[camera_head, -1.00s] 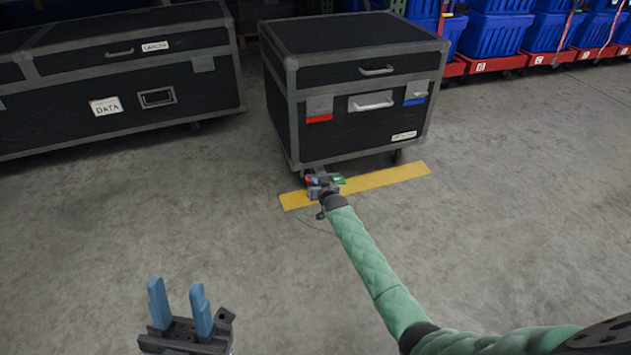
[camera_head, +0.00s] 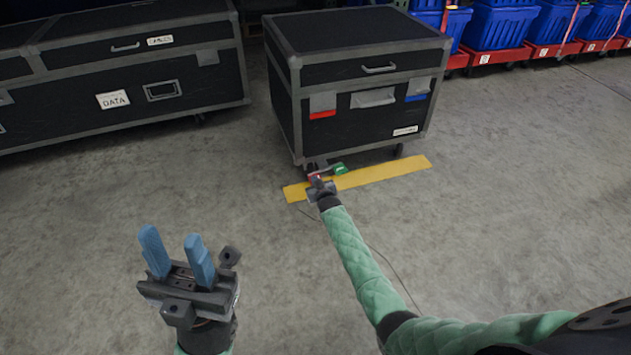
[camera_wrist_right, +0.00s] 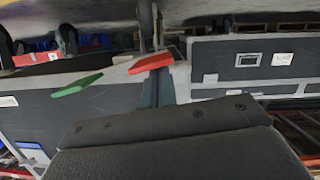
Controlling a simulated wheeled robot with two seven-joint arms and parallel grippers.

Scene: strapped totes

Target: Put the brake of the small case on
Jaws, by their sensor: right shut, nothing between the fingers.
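The small case (camera_head: 362,111) is black with grey edges and stands on castors in the middle of the head view. At its near left castor, a red pedal (camera_head: 315,178) and a green pedal (camera_head: 339,169) stick out low over the floor. My right gripper (camera_head: 317,183) is shut and empty, right at the red pedal. In the right wrist view, its close-together fingers (camera_wrist_right: 157,84) point at the red pedal (camera_wrist_right: 150,63); I cannot tell whether they touch. The green pedal (camera_wrist_right: 77,86) is to their left. My left gripper (camera_head: 172,238) is open, empty and away from the case.
A long black case (camera_head: 120,75) labelled DATA stands at the left. Blue totes (camera_head: 500,27) on red dollies (camera_head: 495,57) line the back right. A yellow strip (camera_head: 385,174) lies on the floor by the small case.

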